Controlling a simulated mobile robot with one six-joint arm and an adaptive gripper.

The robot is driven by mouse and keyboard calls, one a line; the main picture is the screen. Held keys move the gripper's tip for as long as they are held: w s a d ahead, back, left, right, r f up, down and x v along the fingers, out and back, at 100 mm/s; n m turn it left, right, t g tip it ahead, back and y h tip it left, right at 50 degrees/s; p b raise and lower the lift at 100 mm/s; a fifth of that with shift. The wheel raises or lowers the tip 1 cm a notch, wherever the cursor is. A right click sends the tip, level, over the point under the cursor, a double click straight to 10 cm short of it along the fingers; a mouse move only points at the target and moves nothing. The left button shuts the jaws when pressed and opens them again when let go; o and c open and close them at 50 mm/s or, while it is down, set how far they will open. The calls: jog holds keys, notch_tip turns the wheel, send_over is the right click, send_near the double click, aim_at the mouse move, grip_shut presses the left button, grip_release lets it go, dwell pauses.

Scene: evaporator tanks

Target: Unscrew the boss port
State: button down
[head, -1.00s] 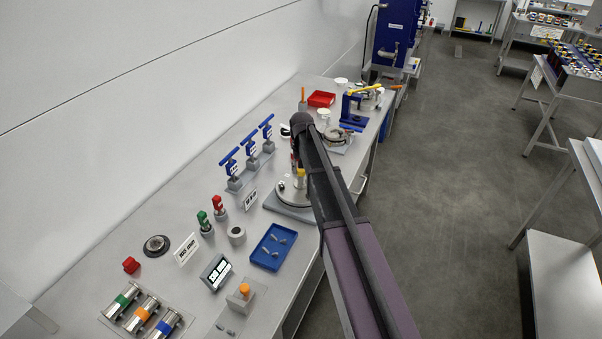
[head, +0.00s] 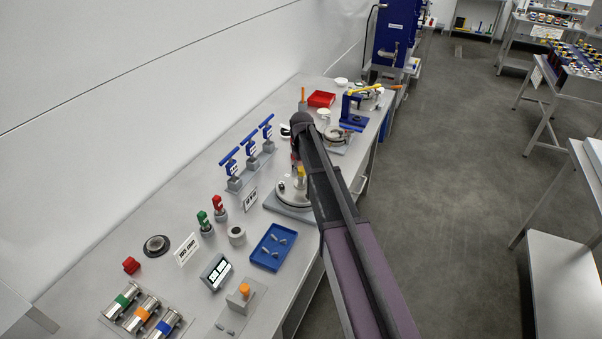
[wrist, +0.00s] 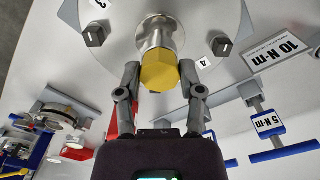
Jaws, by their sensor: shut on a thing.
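The boss port shows in the wrist view as a yellow hexagonal head (wrist: 160,70) on a silver round neck (wrist: 158,33). The neck rises from a round metal flange (wrist: 108,14) with dark bolt heads and number labels. My gripper (wrist: 159,74) has one finger on each side of the yellow head and is shut on it. In the head view the yellow head (head: 300,173) shows as a small patch beside my arm, above the flange (head: 290,193) on its grey base. My arm hides most of the gripper there.
Torque tools with blue handles (head: 251,142) stand in a rack left of the flange; one (wrist: 269,124) is near my gripper in the wrist view. A blue tray (head: 272,247), a red bin (head: 321,99) and a blue clamp fixture (head: 351,111) are also on the bench.

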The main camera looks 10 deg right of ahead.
jog(key=shift+n, duration=0.3)
jog(key=shift+n, duration=2.4)
jog(key=c, duration=0.5)
grip_release()
jog(key=m, duration=0.3)
jog(key=shift+m, duration=1.1)
